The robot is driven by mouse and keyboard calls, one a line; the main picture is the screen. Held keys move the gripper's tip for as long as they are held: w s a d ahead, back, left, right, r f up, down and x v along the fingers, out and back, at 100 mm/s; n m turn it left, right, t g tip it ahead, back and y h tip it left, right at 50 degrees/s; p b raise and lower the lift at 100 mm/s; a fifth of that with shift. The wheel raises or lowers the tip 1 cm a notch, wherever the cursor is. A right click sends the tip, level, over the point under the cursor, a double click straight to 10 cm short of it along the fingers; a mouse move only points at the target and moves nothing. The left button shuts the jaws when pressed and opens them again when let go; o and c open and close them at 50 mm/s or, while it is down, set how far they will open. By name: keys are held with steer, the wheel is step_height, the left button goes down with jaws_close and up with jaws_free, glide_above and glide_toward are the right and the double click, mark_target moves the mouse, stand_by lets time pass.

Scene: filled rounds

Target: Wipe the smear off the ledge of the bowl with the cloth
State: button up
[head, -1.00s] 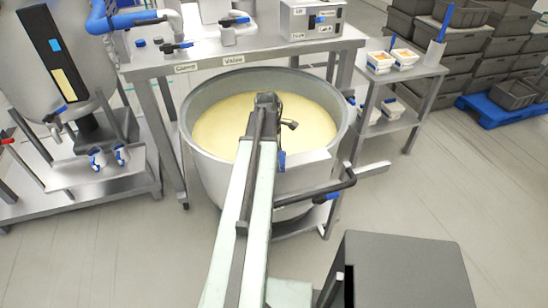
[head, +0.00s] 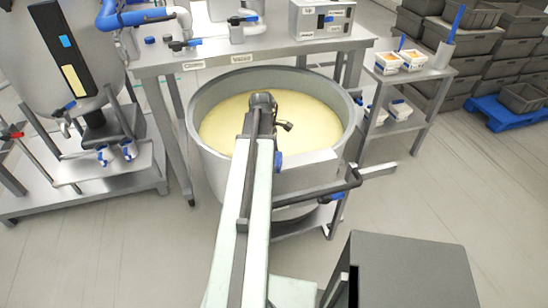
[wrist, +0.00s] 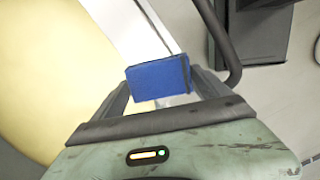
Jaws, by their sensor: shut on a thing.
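The big grey bowl (head: 198,150) holds a pale yellow mass and stands in the middle of the head view. Its flat pale ledge (head: 312,172) is at the front right of the rim; it also shows in the wrist view (wrist: 122,24). My gripper (wrist: 158,82) is shut on the blue cloth (wrist: 158,80), a small block-like pad at the near end of the ledge in that view. In the head view the cloth (head: 278,161) shows beside my arm, at the ledge's left end. I cannot tell whether it touches the ledge. I cannot make out a smear.
A dark bent handle (head: 340,187) runs along the bowl's front right, close to the ledge. A steel table (head: 270,48) with valves stands behind the bowl. A grey box-like surface (head: 410,270) is at the front right. A shelf trolley (head: 415,95) is farther right.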

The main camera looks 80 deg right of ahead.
steer(key=shift+r+p, duration=2.65)
steer(key=shift+r, duration=0.2)
steer(key=shift+r, duration=0.1)
step_height(320, 180, up, 3)
steer(key=p, duration=0.3)
